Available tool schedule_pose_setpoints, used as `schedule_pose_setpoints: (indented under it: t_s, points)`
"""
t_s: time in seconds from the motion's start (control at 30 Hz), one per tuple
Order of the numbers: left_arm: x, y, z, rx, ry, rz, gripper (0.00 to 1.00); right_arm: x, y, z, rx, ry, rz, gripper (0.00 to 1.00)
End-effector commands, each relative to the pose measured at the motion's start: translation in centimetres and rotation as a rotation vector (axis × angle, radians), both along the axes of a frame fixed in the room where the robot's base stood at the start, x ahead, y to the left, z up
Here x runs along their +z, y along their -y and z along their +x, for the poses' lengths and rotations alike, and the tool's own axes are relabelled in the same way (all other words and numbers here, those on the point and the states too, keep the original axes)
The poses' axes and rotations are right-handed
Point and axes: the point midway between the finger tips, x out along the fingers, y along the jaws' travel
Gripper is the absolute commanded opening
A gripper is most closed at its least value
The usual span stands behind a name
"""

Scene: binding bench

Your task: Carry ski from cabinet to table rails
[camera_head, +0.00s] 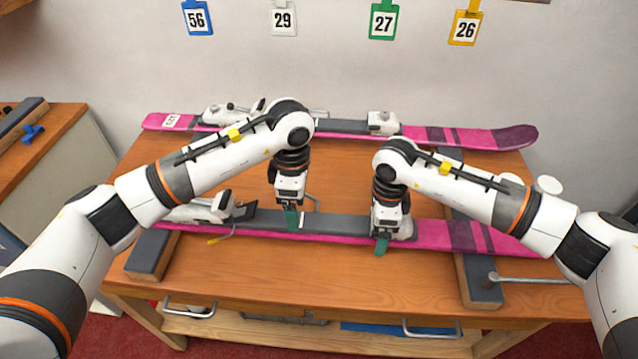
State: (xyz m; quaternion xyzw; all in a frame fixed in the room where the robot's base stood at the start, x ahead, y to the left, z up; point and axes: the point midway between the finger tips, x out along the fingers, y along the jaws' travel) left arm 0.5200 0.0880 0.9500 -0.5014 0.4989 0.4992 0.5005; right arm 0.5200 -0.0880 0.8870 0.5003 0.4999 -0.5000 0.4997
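A pink and grey ski (455,236) with a white binding lies along the front of the wooden table (300,270), across two dark rails, the left rail (149,256) and the right rail (478,283). My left gripper (291,219) points down at the ski's grey middle, its teal fingertip overlapping the ski. My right gripper (382,245) points down at the ski by the binding's front piece, a teal finger at the near edge. Only one finger of each shows clearly, so their closure is unclear. My forearms hide parts of the ski.
A second pink ski (455,136) with bindings lies along the back of the table. A wooden cabinet (55,135) with a dark rail (22,118) stands at left. Numbered tags, including a blue one (197,18), hang on the wall. A metal clamp bar (530,281) is at front right.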

Motion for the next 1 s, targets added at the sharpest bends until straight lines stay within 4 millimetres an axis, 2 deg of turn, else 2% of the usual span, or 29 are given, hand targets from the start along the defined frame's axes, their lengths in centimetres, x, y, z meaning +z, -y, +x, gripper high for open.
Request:
schedule_pose_setpoints:
  t_s: [0.03, 0.2, 0.33, 0.47, 0.57, 0.8, 1.0]
  points:
    - [1.3, 0.0, 0.1, -0.002, 0.005, -0.001, 0.86, 0.0, 0.0, 0.0, 0.0, 0.0, 0.0, 0.92]
    - [4.2, 0.0, 0.0, -0.002, 0.002, 0.0, 0.86, 0.0, 0.0, 0.0, 0.0, 0.0, 0.0, 0.92]
    - [5.4, 0.0, -0.1, -0.002, 0.0, 0.0, 0.86, 0.0, 0.0, 0.0, 0.0, 0.0, 0.0, 0.92]
    - [5.9, 0.0, -0.2, -0.002, -0.002, 0.0, 0.86, 0.5, 0.0, 0.0, 0.0, 0.001, 0.001, 0.92]
    - [5.9, 0.0, -0.2, -0.002, -0.003, 0.0, 0.86, 1.9, 0.0, 0.1, 0.001, 0.003, 0.001, 0.92]
    - [5.9, 0.0, -0.2, -0.002, -0.003, 0.0, 0.86, 7.0, 0.0, 0.1, 0.001, 0.004, 0.001, 0.92]
    - [5.9, 0.0, -0.2, -0.002, -0.003, 0.0, 0.86, 10.4, 0.0, 0.1, 0.0, 0.002, 0.001, 0.92]
